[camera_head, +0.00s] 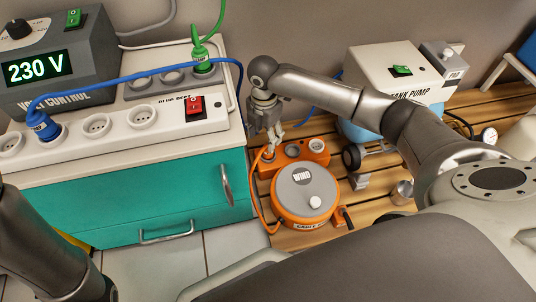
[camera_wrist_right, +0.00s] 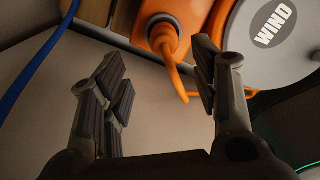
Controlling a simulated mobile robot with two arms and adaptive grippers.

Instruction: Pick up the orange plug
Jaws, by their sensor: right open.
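The orange plug (camera_head: 268,155) sits in the left socket of the orange socket block (camera_head: 296,154) on the cable reel (camera_head: 305,193). In the right wrist view the plug (camera_wrist_right: 163,38) shows at the top with its orange cord curving down from it. My right gripper (camera_head: 272,138) is just above the plug and partly covers it in the head view. In the wrist view its fingers (camera_wrist_right: 162,85) are open and apart, with the cord end between them and the plug beyond. My left arm shows at the lower left; its gripper is out of view.
A teal cabinet (camera_head: 130,195) with a white socket strip (camera_head: 125,122) stands left of the reel. A blue cord (camera_head: 150,72) runs across the strip, and a green plug (camera_head: 201,58) stands behind. The tank pump (camera_head: 395,72) is at the right on wooden slats.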

